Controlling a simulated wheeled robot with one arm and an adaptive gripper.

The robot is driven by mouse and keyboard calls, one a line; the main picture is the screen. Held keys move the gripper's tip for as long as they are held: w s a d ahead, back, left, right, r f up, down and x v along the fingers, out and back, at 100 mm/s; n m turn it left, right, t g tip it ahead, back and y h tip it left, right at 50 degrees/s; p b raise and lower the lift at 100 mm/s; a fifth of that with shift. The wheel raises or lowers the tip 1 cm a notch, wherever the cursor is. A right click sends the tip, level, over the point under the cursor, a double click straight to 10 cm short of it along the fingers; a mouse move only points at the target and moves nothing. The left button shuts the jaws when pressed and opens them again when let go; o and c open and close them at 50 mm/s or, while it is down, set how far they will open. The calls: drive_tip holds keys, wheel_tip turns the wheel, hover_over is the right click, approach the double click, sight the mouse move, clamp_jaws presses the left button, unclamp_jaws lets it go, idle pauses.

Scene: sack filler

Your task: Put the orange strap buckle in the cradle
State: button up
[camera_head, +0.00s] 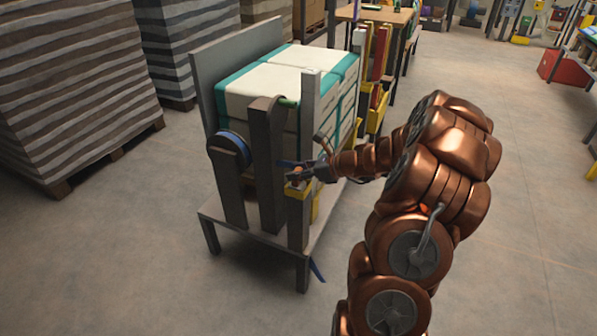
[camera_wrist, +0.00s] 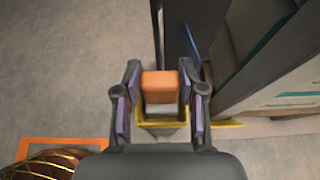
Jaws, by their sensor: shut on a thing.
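The orange strap buckle (camera_wrist: 160,86) is a rounded orange block with a grey lower part, between my gripper's fingertips in the wrist view. In the head view the buckle (camera_head: 296,175) shows small at the gripper's tip. My gripper (camera_wrist: 160,80) is shut on it; the gripper (camera_head: 308,172) also shows in the head view, at the front post of the stand.
A grey stand (camera_head: 228,216) holds white and teal sacks (camera_head: 285,80) beside my gripper. A blue strap (camera_wrist: 191,46) is close to the right finger. Striped stacks (camera_head: 70,90) stand at the left. The floor at the front left and right is clear.

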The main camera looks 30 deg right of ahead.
drive_tip(key=shift+f, duration=0.1)
drive_tip(key=o, duration=1.2)
